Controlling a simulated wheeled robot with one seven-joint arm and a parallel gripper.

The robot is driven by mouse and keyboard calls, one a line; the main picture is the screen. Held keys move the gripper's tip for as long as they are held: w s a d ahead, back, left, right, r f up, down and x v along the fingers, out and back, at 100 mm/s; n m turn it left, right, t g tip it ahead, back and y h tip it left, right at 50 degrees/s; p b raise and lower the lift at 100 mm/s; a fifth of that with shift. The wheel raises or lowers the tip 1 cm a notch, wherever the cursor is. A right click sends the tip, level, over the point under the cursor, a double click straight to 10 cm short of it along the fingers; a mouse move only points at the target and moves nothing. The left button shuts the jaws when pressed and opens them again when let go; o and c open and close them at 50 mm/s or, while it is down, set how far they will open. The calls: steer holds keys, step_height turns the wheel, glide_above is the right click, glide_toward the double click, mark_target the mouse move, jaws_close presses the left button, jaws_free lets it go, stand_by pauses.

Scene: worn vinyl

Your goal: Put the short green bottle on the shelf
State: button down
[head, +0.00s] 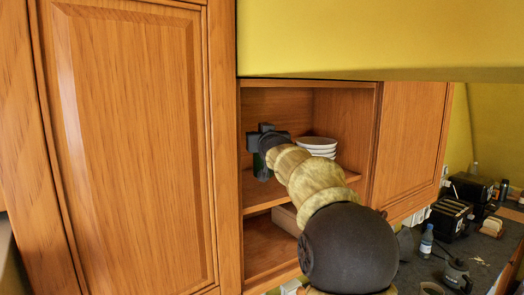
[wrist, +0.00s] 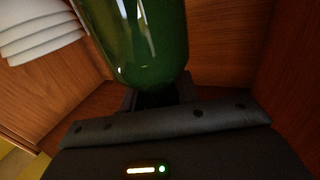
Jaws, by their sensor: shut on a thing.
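The short green bottle (wrist: 150,45) fills the top middle of the wrist view, held between the fingers of my gripper (wrist: 158,97). In the head view my gripper (head: 264,140) is inside the open cabinet, above the upper shelf board (head: 285,190), toward its left side. A small dark green part of the bottle (head: 258,162) shows below the gripper there; the arm and gripper hide most of it. I cannot tell whether the bottle's base touches the shelf.
A stack of white bowls (head: 317,146) stands on the same shelf to the right; it also shows in the wrist view (wrist: 35,30). Closed wooden doors (head: 130,140) flank the opening. A counter at the lower right holds a toaster (head: 450,218) and a water bottle (head: 427,241).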

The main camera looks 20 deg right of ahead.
steer(key=shift+s+d+f, duration=0.2)
steer(key=shift+s, duration=0.1)
steer(key=f, duration=0.2)
steer(key=f+p, duration=0.1)
steer(key=shift+w+a+f, duration=0.2)
steer(key=shift+a+f, duration=0.1)
steer(key=shift+s+d+r, duration=0.1)
steer(key=shift+s+d, duration=0.05)
steer(key=shift+s, duration=0.15)
steer(key=shift+f, duration=0.2)
steer(key=c, duration=1)
jaws_free()
steer(key=shift+w, duration=0.15)
steer(key=shift+c, duration=0.2)
steer(key=shift+r, duration=0.1)
steer(key=shift+s, duration=0.2)
steer(key=b+v, duration=0.5)
steer(key=v, duration=0.6)
steer(key=shift+s, duration=0.3)
